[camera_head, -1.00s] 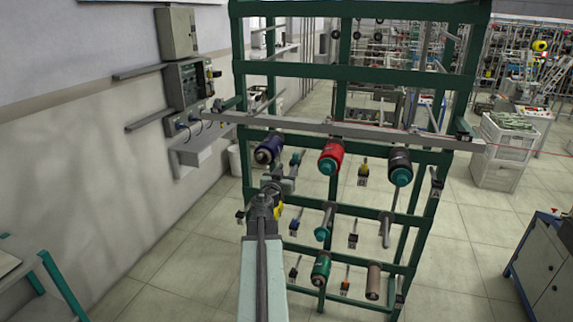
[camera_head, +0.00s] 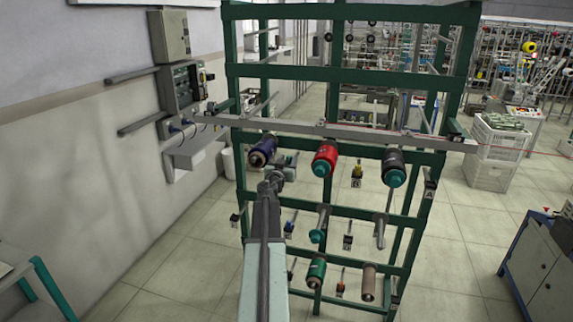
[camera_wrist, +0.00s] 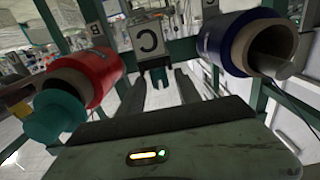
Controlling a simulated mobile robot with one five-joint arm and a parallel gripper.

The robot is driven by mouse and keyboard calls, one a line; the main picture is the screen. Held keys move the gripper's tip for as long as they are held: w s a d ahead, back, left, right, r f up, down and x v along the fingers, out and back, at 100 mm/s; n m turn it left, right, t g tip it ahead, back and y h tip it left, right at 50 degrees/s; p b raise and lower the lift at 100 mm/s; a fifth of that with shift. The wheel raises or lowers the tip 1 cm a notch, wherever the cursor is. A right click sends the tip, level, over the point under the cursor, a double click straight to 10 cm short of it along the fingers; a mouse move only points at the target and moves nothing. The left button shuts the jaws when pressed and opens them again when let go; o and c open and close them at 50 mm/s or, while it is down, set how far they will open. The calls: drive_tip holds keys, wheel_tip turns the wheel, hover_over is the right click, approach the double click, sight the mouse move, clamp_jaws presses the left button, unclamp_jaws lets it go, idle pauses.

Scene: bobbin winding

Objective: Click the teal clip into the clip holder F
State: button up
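My gripper (camera_head: 275,180) is raised at the left part of the green rack, below the blue bobbin. In the wrist view my gripper (camera_wrist: 165,88) appears open, its fingers reaching toward a dark holder with a teal part (camera_wrist: 157,74) under a plate lettered C (camera_wrist: 148,38). The teal part looks like the teal clip in that holder, but it is small and partly shaded. I cannot tell whether the fingers touch it. Several dark clip holders hang on the lower rack. I cannot make out which is clip holder F.
A blue bobbin (camera_head: 262,151) and a red bobbin (camera_head: 325,158) flank the lettered plate closely; a black one (camera_head: 393,167) is farther right. Spindles and more bobbins stick out lower on the green rack (camera_head: 330,73). A wall (camera_head: 70,150) stands left. A cabinet (camera_head: 540,262) stands right.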

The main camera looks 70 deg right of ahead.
clamp_jaws()
drive_tip(key=shift+r+p, duration=0.25)
drive_tip(key=shift+p, duration=0.05)
drive_tip(key=shift+r, duration=0.1)
wheel_tip(320, 180, up, 3)
drive_tip(key=p, duration=0.3)
idle(0.3)
drive_tip(key=a, duration=0.9)
drive_tip(key=shift+s, duration=0.2)
